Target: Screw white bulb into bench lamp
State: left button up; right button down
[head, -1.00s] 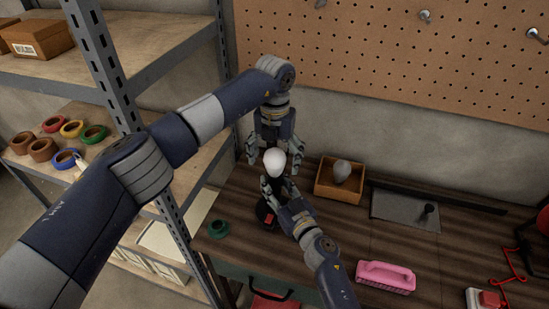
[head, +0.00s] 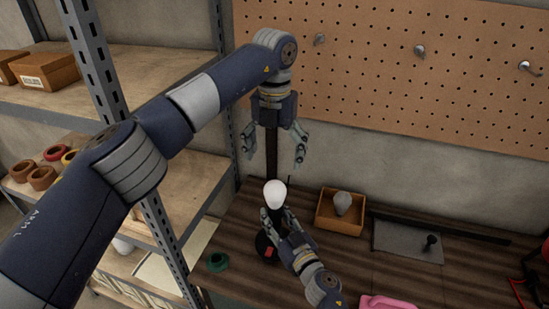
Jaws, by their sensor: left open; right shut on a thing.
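The white bulb (head: 275,194) stands upright on top of the dark bench lamp (head: 266,246) on the workbench. Its lower end and the socket are hidden, so I cannot tell how deep it sits. My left gripper (head: 275,158) is open and empty above the bulb, pointing down, with its fingers spread apart and clear of it. My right gripper (head: 278,217) is shut on the lamp just below the bulb. Its fingers cover most of the lamp's neck.
A grey bulb (head: 342,203) lies in a wooden box (head: 340,223) to the right. A metal shelf (head: 160,215) stands left; a pegboard (head: 400,80) is behind.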

jog(key=shift+f, duration=0.2)
jog(key=c, duration=1.2)
grip_release()
pick_arm(q)
jog(key=shift+s, duration=0.1)
pick_arm(e)
jog(key=shift+o, duration=1.2)
jog(key=shift+s+r, duration=0.1)
jog(key=shift+r, duration=0.05)
jog(key=shift+d, duration=0.1)
jog(key=v, duration=1.2)
